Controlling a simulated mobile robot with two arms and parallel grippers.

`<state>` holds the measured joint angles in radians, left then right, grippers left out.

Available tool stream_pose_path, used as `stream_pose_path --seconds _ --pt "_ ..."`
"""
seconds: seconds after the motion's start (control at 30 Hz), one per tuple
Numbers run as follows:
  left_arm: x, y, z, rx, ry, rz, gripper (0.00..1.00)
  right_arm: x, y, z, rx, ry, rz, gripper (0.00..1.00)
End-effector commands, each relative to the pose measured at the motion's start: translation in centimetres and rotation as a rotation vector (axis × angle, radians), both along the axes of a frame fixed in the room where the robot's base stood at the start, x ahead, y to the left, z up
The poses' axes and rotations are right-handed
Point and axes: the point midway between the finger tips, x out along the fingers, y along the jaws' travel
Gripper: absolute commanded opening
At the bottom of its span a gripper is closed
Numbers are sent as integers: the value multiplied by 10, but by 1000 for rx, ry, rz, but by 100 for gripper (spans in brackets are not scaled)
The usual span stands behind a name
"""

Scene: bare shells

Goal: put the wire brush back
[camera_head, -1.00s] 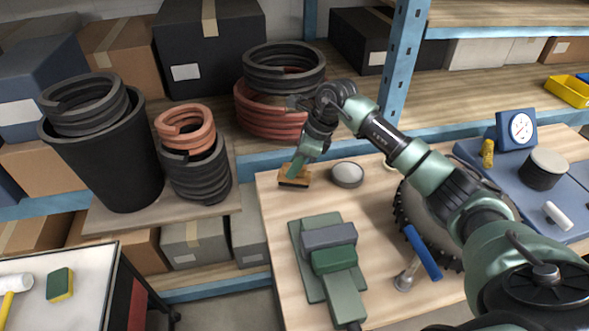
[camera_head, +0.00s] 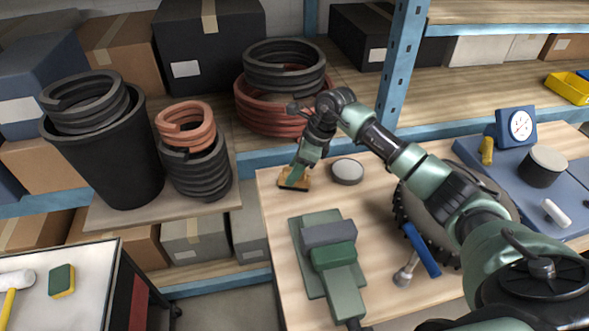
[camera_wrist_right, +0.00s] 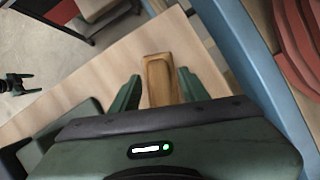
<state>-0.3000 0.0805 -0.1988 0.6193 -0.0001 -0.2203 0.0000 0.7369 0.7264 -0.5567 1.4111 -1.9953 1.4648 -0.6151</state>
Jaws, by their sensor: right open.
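The wire brush (camera_head: 295,180), with a tan wooden body, rests at the left end of the wooden workbench (camera_head: 285,235). My right gripper (camera_head: 290,172) is right above it, pointing down. In the right wrist view the brush (camera_wrist_right: 157,80) lies between the two green fingers (camera_wrist_right: 158,90). Both fingers stand apart from its sides, so the gripper is open. The bristles are hidden. My left gripper (camera_wrist_right: 36,83) shows small at the left edge of the right wrist view, away from the bench, with its fingers apart.
A round grey-topped tin (camera_head: 347,172) stands just right of the brush. A green tool (camera_head: 330,258) lies nearer on the bench, with a blue-handled tool (camera_head: 422,250) and a toothed disc (camera_head: 400,205) to the right. Shelves with hose coils (camera_head: 270,105) rise behind.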

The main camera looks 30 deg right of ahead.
Motion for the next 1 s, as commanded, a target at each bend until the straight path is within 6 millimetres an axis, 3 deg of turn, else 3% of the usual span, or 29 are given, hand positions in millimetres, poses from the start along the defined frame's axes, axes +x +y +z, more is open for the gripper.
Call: stream_pose_path --seconds 0.17,0.6,1.0 --pt "1 0 -7 0 -2 -1 74 -3 -8 20 -2 -6 -1 45" --pt "1 -1 -30 -1 -2 -2 74 -24 -34 99 -1 -3 -1 45" --pt "1 -1 -31 -1 -2 -2 74 -28 -38 113 0 0 0 45"
